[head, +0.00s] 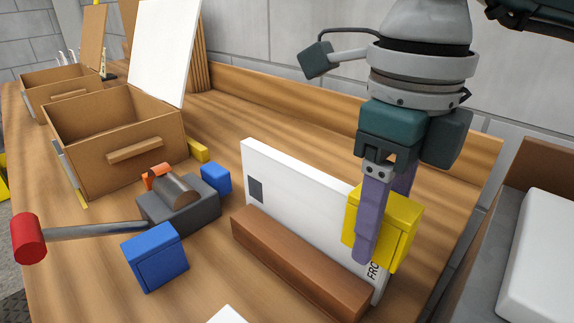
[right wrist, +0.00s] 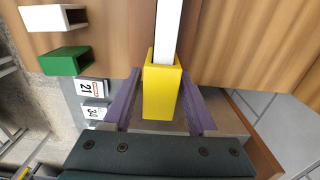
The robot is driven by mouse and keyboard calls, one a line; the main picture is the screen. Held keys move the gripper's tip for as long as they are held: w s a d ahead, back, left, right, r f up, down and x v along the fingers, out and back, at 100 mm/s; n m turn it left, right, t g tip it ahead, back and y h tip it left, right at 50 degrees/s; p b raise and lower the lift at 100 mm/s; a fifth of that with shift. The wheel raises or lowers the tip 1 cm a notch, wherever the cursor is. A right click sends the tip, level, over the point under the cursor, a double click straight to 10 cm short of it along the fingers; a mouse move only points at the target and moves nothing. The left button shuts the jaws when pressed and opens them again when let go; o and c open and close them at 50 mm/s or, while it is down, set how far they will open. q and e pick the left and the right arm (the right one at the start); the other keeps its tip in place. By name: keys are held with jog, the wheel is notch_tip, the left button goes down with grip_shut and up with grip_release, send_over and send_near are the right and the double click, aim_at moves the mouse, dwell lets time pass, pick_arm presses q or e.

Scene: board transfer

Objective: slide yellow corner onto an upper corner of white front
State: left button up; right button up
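The white front (head: 305,196) stands upright along a brown block (head: 300,262), with a dark square near its left end and lettering near its right end. The yellow corner (head: 402,232) sits at its upper right corner. In the right wrist view the white front (right wrist: 168,30) runs into the far end of the yellow corner (right wrist: 161,92). My right gripper (head: 378,245) has its purple fingers on either side of the yellow corner. In the right wrist view the fingers (right wrist: 160,88) look spread, with narrow gaps beside the yellow corner. My left gripper is out of view.
A blue block (head: 155,258), a smaller blue block (head: 216,179) and a grey block (head: 180,208) lie left of the white front. A brown box (head: 125,150) stands behind. Bare wood lies behind the front.

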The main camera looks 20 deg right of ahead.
jog(key=shift+o, duration=1)
jog(key=shift+r, duration=0.1)
notch_tip(320, 180, up, 10)
jog(key=shift+f, duration=0.1)
